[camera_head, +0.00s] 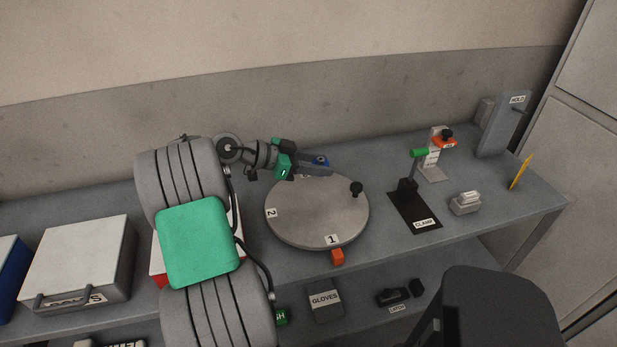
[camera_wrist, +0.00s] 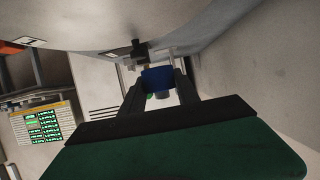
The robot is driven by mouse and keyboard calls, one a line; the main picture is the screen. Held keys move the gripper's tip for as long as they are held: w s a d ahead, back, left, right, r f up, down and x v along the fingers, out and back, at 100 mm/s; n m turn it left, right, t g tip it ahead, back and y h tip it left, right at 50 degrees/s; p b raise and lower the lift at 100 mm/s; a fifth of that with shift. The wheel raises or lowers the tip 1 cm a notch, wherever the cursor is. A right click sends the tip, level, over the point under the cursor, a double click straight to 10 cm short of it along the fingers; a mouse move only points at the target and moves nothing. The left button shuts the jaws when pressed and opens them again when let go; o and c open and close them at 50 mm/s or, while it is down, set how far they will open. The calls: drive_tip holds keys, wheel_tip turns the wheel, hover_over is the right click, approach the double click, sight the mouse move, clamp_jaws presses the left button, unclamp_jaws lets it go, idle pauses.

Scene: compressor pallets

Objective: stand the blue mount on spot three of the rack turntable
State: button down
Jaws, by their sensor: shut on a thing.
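The blue mount (camera_head: 321,161) is between the fingers of my gripper (camera_head: 322,168), at the far edge of the rack turntable (camera_head: 310,218). In the wrist view the blue mount (camera_wrist: 157,78) sits between both fingertips (camera_wrist: 158,88). My gripper is shut on it. The turntable is a round grey disc with labels 1 (camera_head: 332,239) at the front and 2 (camera_head: 271,212) at the left. My gripper covers much of the far part, and no label 3 is readable. I cannot tell whether the mount touches the disc.
A clamp stand (camera_head: 414,212) with a green part is to the right. A grey case (camera_head: 82,262) is at the left. The wall is close behind.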

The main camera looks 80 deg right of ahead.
sight(310, 186)
drive_tip(key=w+f, duration=0.1)
drive_tip(key=w+d+f, duration=0.1)
drive_tip(key=f, duration=0.2)
drive_tip(key=shift+w+d, duration=0.25)
drive_tip(key=shift+w, duration=0.15)
drive_tip(key=shift+w+f+p, duration=0.1)
drive_tip(key=shift+f+p, duration=0.2)
drive_tip(key=shift+f, duration=1.45)
drive_tip(key=c, duration=0.9)
unclamp_jaws()
drive_tip(key=shift+d, duration=0.1)
